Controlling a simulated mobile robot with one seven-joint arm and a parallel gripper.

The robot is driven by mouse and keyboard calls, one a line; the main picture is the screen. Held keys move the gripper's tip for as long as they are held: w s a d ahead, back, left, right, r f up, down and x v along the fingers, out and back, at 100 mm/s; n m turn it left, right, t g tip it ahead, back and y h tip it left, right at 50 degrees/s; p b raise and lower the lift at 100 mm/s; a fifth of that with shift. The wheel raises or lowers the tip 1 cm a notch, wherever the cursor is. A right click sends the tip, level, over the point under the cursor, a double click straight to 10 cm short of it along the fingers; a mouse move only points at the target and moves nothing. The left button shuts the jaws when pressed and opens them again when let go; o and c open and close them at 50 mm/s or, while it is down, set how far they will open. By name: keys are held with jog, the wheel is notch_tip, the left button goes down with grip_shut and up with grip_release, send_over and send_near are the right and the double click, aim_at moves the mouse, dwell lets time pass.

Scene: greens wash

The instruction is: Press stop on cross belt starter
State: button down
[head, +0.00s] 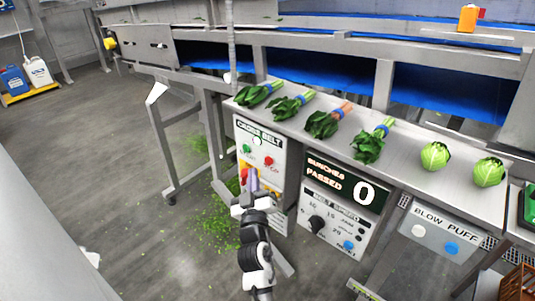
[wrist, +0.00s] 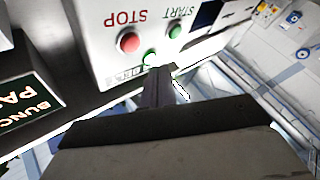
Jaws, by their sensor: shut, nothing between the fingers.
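The cross belt starter (head: 261,177) is a pale panel on the front of the steel bench, lettered CROSS BELT. Its red stop button (head: 268,161) sits right of the green start button (head: 246,148). In the wrist view the panel is upside down: the red button (wrist: 129,42) under STOP is left of the green button (wrist: 174,31) under START, with a small green lamp (wrist: 149,58) nearer my fingers. My gripper (head: 252,182) is shut and empty, in front of the panel and below the buttons in the head view. In the wrist view its fingertips (wrist: 157,72) overlap the panel edge near the lamp; contact cannot be told.
Leafy bunches and cabbages (head: 435,155) line the bench top above. The floor (head: 95,170) at left is mostly open, with green scraps.

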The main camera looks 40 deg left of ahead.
aim_at(269, 161)
jog(key=shift+w+d+p, duration=0.1)
jog(key=shift+w+p, duration=0.55)
jog(key=shift+w, duration=0.8)
jog(key=shift+w, duration=0.1)
dwell(0.9)
jog(key=shift+w+p, duration=0.3)
jog(key=shift+w, duration=0.05)
jog(key=shift+w+d+p, duration=0.1)
jog(key=shift+w+p, duration=0.3)
jog(key=shift+w, duration=0.05)
dwell(0.5)
jog(key=shift+s+f, duration=0.1)
jog(key=shift+s, duration=0.05)
jog(key=shift+s+b, duration=0.75)
jog(key=shift+b, duration=0.1)
